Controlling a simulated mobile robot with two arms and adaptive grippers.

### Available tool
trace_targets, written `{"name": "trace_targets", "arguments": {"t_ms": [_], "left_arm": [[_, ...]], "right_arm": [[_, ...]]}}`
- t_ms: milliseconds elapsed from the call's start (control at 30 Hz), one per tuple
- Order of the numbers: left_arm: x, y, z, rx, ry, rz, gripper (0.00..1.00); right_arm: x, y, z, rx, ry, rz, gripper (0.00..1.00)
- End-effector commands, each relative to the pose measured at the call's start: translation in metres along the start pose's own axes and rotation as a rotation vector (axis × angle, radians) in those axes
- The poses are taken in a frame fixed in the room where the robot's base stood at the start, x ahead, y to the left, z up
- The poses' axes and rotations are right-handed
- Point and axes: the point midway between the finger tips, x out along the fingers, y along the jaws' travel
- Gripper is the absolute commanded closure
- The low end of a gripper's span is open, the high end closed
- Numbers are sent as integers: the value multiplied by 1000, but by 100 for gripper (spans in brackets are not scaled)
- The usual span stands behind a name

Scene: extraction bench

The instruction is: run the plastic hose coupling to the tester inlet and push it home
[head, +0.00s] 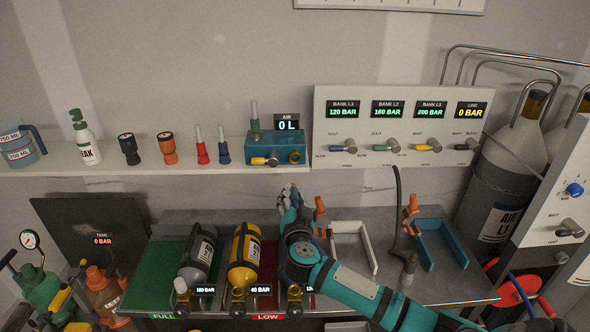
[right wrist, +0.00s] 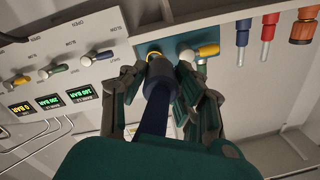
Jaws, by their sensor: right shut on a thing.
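The tester (head: 262,147) is a blue box on the wall shelf, with a display reading 0 L, a yellow lever and a brass inlet (head: 294,157) at its right. My right gripper (head: 290,198) is below the inlet in the head view, with a gap between them. In the right wrist view the gripper (right wrist: 160,85) is shut on a dark blue piece with a grey collar, which looks like the hose coupling (right wrist: 156,82). The collar overlaps the brass inlet (right wrist: 153,57) from this angle; I cannot tell whether they touch. My left gripper is not in view.
Grey (head: 198,258) and yellow (head: 244,258) cylinders lie on the bench. Two bracket frames (head: 352,245) (head: 440,242) stand right of my gripper. Several small fittings stand along the shelf (head: 110,171).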

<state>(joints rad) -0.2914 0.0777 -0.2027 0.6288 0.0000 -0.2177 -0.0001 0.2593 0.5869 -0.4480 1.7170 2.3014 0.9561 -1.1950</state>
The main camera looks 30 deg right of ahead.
Motion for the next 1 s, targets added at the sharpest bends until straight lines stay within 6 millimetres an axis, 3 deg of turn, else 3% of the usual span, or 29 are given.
{"name": "trace_targets", "arguments": {"t_ms": [33,200,567,833,1000], "left_arm": [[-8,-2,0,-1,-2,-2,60],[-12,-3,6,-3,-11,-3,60],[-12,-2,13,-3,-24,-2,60],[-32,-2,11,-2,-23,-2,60],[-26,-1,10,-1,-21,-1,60]], "right_arm": [[11,-4,-14,0,11,17,100],[28,-4,-27,0,26,48,100],[29,-3,-28,-1,28,50,100],[28,-5,-32,1,27,53,100],[47,-3,-29,0,30,52,100]]}}
